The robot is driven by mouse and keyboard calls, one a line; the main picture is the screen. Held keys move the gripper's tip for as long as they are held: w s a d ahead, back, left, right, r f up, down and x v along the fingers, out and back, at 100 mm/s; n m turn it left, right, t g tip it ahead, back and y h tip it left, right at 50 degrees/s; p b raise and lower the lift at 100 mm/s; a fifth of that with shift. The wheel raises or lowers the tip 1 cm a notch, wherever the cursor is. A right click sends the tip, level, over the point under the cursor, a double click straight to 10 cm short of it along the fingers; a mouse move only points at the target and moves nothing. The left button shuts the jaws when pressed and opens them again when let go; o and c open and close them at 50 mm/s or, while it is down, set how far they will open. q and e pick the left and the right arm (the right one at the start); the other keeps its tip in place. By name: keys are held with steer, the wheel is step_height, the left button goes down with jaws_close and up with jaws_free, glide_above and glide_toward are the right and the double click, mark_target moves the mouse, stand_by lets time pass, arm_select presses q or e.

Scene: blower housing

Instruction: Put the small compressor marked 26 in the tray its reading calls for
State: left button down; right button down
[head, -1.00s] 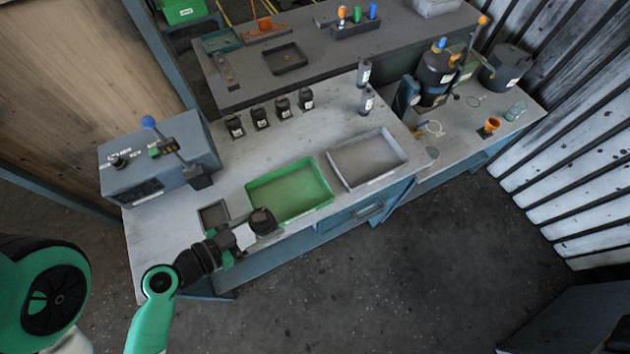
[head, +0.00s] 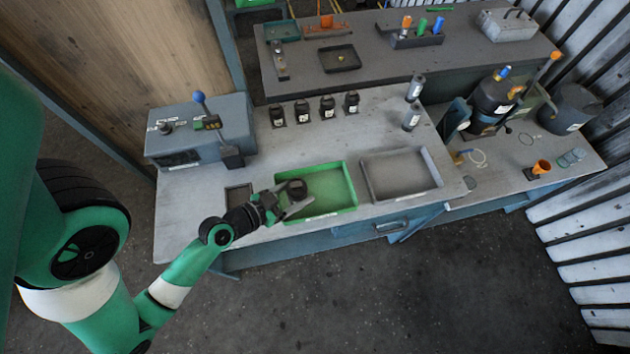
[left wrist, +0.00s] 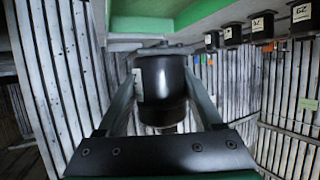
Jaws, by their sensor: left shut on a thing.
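My left gripper (head: 286,204) is shut on a small black compressor (head: 297,188), one finger on each side. It is over the left part of the green tray (head: 338,211); I cannot tell whether it touches the tray floor. In the left wrist view the compressor (left wrist: 162,92) sits between the fingers, its pale label turned aside and unreadable. The green tray (left wrist: 150,24) shows along the top there. The grey tray (head: 436,188) to the right is empty. Several similar labelled compressors, one of them here (head: 328,107), stand in a row behind. My right gripper is out of view.
A grey control box (head: 195,140) with a blue-knobbed lever stands at the left of the bench. A small dark tray (head: 238,197) lies left of the green tray. Two grey cylinders (head: 411,118) stand behind the grey tray. The bench behind the trays has free room.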

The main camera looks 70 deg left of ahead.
arm_select(q)
steer(key=w+a, duration=0.1)
steer(key=w, duration=0.1)
steer(key=shift+w+a+f, duration=0.35)
steer(key=shift+f, duration=0.05)
steer(key=b, duration=0.2)
glide_above(315, 194)
steer(key=f, duration=0.5)
steer(key=shift+s+d+f, duration=0.1)
steer(key=shift+s+d, duration=0.2)
steer(key=shift+s, duration=0.05)
steer(key=shift+w+a+f, duration=0.15)
steer(key=shift+w+f, duration=0.05)
steer(key=shift+w+a+f+b, duration=0.1)
steer(key=shift+f+b, duration=0.4)
steer(key=shift+f, duration=0.4)
steer(key=shift+w+a+f+b, duration=0.1)
steer(key=shift+f+b, duration=0.35)
steer(key=shift+f, duration=0.45)
steer(key=shift+f, duration=0.2)
steer(key=shift+c, duration=0.2)
jaws_free()
steer(key=shift+d, duration=0.1)
steer(key=shift+r, duration=0.1)
